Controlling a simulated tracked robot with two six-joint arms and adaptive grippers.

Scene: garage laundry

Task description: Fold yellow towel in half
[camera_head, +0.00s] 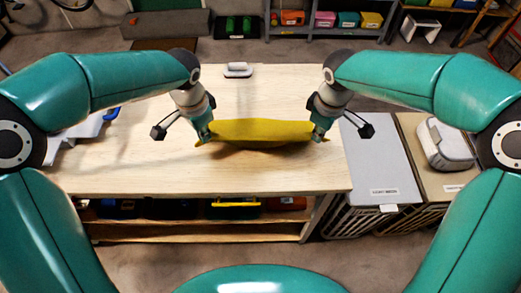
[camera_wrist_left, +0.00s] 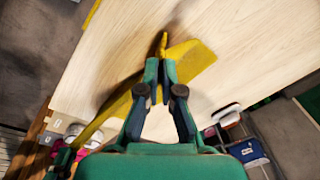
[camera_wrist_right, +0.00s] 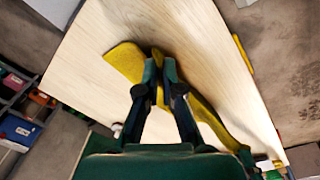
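The yellow towel (camera_head: 262,131) is stretched between my two grippers above the light wooden table (camera_head: 130,170), with a shadow beneath it. My left gripper (camera_head: 206,138) is shut on the towel's left end; the left wrist view shows the fingertips (camera_wrist_left: 160,66) closed with yellow cloth (camera_wrist_left: 190,60) beside and beyond them. My right gripper (camera_head: 318,137) is shut on the towel's right end; the right wrist view shows its fingertips (camera_wrist_right: 158,68) together on the cloth (camera_wrist_right: 126,62). The towel's middle sags slightly, and its underside is hidden in the head view.
A white and grey iron-like object (camera_head: 238,70) sits at the table's far edge. A grey lidded bin (camera_head: 382,165) and a beige one (camera_head: 430,185) stand to the right. A grey-white item with a blue handle (camera_head: 85,130) is at the left. The front tabletop is clear.

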